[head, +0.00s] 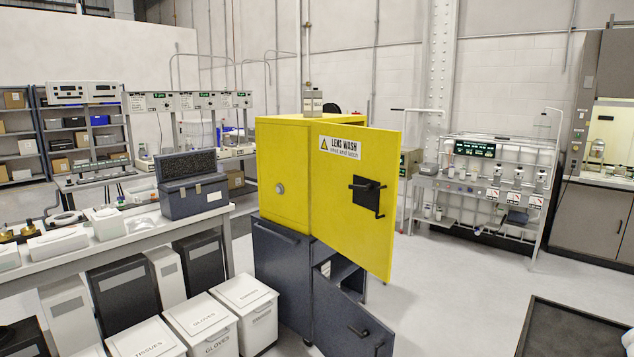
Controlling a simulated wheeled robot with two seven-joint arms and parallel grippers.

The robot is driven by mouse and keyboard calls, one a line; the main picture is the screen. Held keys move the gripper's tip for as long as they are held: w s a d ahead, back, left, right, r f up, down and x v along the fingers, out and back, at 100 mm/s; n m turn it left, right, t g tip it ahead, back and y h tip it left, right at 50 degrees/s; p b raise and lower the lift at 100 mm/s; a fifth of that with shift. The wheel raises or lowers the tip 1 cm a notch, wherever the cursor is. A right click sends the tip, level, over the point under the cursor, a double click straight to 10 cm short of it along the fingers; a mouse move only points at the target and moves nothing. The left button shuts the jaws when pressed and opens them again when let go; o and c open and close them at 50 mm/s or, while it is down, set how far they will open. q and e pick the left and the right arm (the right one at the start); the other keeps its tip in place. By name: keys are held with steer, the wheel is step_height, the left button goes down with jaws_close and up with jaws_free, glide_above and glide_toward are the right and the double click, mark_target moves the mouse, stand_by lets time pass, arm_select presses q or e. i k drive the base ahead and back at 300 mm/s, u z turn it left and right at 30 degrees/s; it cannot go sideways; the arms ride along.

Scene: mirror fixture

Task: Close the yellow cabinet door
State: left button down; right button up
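The yellow cabinet (281,165) stands in the middle of the head view on a dark grey lower cabinet (281,270). Its right door (345,225) stands open, swung out towards the front right. The door carries a "LENS WASH" label (340,147) and a black handle (367,192) on its outer face. The inside of the yellow cabinet is hidden behind the open door. Neither of my grippers can be made out; only small dark shapes show at the lower left and lower right edges.
The lower cabinet's right door (345,318) is also open, below the yellow door. White bins (245,310) and a workbench (145,237) with a dark case (192,190) stand left. A dark tray or mat (570,332) is at lower right. The floor (465,285) right of the door is clear.

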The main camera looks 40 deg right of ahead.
mark_target(359, 225)
steer(key=i, duration=0.5)
steer(key=z, duration=1.25)
steer(key=i, duration=1.85)
steer(key=z, duration=0.55)
